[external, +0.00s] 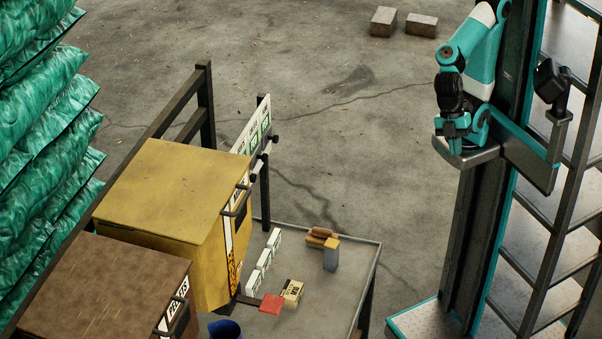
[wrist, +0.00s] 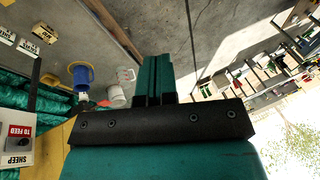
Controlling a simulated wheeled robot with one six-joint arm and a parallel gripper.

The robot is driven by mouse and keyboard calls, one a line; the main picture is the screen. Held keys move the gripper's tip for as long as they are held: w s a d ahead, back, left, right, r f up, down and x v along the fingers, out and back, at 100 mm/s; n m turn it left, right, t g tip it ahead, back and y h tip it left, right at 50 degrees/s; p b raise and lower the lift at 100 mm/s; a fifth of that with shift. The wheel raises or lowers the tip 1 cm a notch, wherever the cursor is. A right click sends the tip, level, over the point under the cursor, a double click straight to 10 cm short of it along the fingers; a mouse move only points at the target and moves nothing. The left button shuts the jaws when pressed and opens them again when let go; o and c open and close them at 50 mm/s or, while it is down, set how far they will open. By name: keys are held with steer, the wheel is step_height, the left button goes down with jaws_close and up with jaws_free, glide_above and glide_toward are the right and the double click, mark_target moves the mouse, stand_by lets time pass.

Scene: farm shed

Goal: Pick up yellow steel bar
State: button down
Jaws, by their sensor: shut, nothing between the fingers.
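A small upright grey block with a yellow top (external: 331,256) stands on the grey table in the external view. It is the closest match to a yellow steel bar, but I cannot tell for sure. My gripper (external: 455,127) is high at the column on the right, far from the table, with the arm folded. In the wrist view, my gripper's teal fingers (wrist: 153,78) are together with nothing between them. I cannot make out the block in the wrist view.
The grey table (external: 352,272) also holds a brown brush-like item (external: 321,234), white labelled blocks (external: 264,262), a tan labelled box (external: 292,292) and a red piece (external: 271,304). A large yellow bin (external: 165,190) stands left of it. A blue mug (wrist: 80,74) shows in the wrist view.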

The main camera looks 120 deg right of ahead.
steer(key=c, duration=1.8)
jaws_free()
steer(key=o, duration=1.3)
steer(key=t+h+b, duration=0.2)
steer(key=t+b, duration=0.2)
steer(key=b, duration=2.3)
glide_toward(332, 242)
steer(key=x, duration=0.2)
steer(key=b+x, duration=0.1)
steer(key=x, duration=0.1)
steer(key=d+b+x, duration=0.1)
steer(key=x, duration=0.2)
steer(key=shift+w+a+f, duration=0.1)
steer(key=shift+w, duration=0.05)
steer(key=shift+y, duration=0.3)
steer(key=shift+s+a+b+x, duration=0.1)
steer(key=shift+a+b+x, duration=0.1)
steer(key=shift+x, duration=1.15)
steer(key=shift+s+a+b+x, duration=0.1)
steer(key=shift+b+x, duration=0.05)
steer(key=shift+x, duration=1.2)
